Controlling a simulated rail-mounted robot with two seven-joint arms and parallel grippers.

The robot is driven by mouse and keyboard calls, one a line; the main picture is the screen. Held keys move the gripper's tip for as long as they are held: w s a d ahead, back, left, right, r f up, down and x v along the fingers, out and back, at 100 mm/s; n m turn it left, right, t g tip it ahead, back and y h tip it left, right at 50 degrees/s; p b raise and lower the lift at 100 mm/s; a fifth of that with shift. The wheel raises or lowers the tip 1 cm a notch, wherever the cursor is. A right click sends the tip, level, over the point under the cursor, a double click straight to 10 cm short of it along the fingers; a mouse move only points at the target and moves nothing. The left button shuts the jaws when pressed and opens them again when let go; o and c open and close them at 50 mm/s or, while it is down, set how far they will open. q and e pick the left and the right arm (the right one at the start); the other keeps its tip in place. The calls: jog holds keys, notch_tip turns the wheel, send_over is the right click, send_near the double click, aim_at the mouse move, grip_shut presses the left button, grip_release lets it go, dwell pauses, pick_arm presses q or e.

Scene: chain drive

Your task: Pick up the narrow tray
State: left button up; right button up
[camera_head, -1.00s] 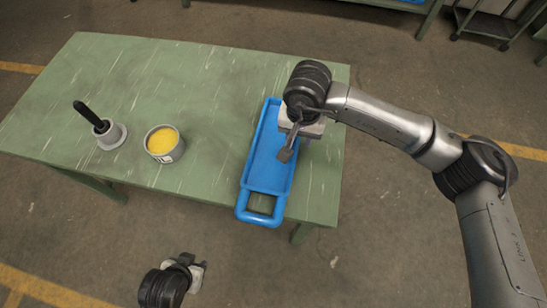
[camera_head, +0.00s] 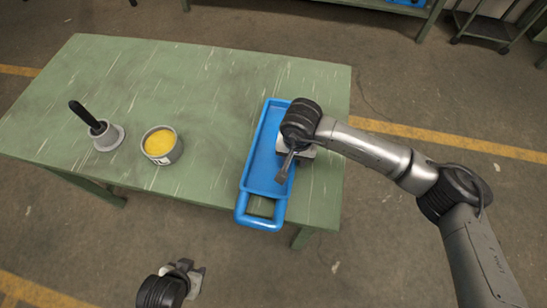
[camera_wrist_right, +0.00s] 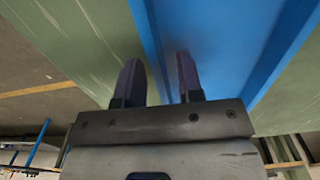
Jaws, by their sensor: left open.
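The narrow tray (camera_head: 262,172) is blue, long and shallow, with a loop handle at its near end that reaches over the table's front edge. It lies on the green table. My right gripper (camera_head: 285,172) is over the tray's right part in the head view and hides some of its right side. In the right wrist view, its two fingers (camera_wrist_right: 158,82) are apart, with a blue side wall of the tray (camera_wrist_right: 150,35) showing between them. Whether they touch the wall I cannot tell. My left gripper (camera_head: 190,278) is open and empty, in front of the table and away from the tray.
A round pot with yellow contents (camera_head: 160,146) stands on the table (camera_head: 220,90) left of the tray. Further left is a grey holder (camera_head: 107,137) with a black handle standing in it. The table's back middle is clear.

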jog(key=shift+f, duration=0.9)
jog(key=shift+c, duration=0.5)
grip_shut()
jog(key=shift+r, duration=0.2)
